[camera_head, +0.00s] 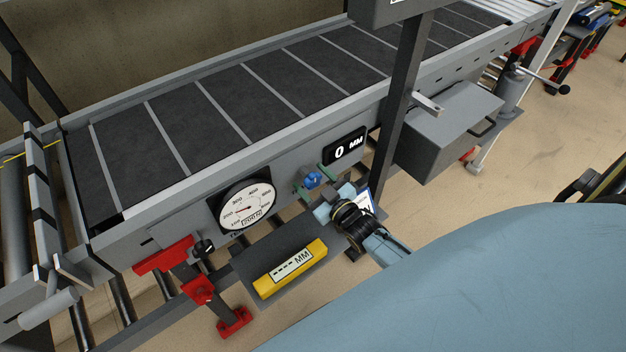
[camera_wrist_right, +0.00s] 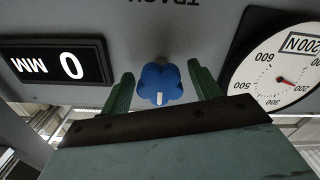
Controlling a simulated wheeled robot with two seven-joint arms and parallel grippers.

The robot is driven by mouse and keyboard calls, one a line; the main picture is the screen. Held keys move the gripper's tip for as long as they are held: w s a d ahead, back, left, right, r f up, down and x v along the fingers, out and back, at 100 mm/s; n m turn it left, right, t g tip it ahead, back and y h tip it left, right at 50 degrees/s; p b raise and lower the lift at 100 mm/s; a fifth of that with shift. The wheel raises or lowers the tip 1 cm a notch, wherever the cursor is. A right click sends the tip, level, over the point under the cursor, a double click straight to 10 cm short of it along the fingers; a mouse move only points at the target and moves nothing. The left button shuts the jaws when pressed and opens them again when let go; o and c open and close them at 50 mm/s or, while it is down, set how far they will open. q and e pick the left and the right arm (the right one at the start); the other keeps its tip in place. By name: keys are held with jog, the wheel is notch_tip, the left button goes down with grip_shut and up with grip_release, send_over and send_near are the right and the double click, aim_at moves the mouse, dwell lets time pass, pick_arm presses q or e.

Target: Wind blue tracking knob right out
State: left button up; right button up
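The blue tracking knob (camera_head: 312,180) sits on the grey side panel of the conveyor, between the round dial and the "0 MM" display. In the right wrist view the lobed blue knob (camera_wrist_right: 160,84) has a white mark low on its face. My right gripper (camera_head: 315,181) is at the knob. In the right wrist view its green fingers (camera_wrist_right: 160,88) stand apart on either side of the knob, with a visible gap on each side. My left gripper is not in view.
The "0 MM" display (camera_head: 347,147) and the round dial (camera_head: 246,205) flank the knob. A yellow MM gauge (camera_head: 290,268) lies on a dark shelf below. A dark post (camera_head: 398,110) and grey box (camera_head: 450,130) stand to the right.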

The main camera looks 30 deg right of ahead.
jog(key=s+d+p, duration=0.1)
jog(key=s, duration=1.2)
jog(key=shift+s, duration=0.2)
